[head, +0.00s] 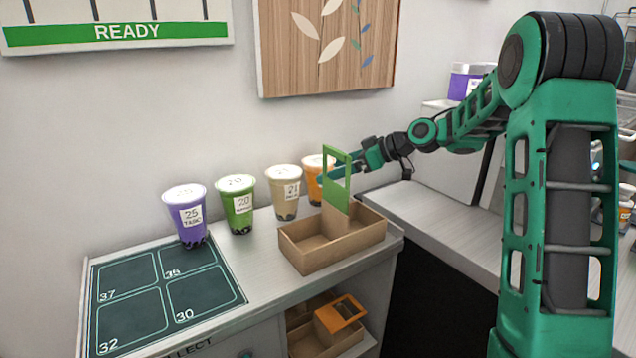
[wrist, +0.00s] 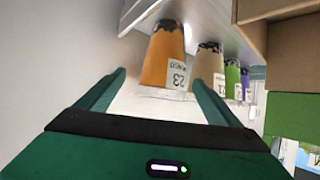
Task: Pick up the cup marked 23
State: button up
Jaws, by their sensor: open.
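My gripper (head: 326,172) is open and beside the cup in the head view. In the wrist view my gripper's fingers (wrist: 158,78) are spread with the cup's lid end lying between their tips. I cannot tell whether they touch it.
A beige cup marked 21 (head: 285,190) stands close to the left, then a green cup (head: 237,203) and a purple cup marked 25 (head: 187,214). A cardboard carrier (head: 310,250) with a green handle (head: 345,183) stands in front. A dark numbered mat (head: 165,285) lies left.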

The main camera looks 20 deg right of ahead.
aim_at(318, 171)
jog(key=x, duration=0.5)
jog(key=shift+a+r, duration=0.3)
jog(key=shift+a, duration=0.15)
jog(key=c, duration=1.3)
jog(key=shift+c, duration=1)
jog(key=shift+r, duration=0.2)
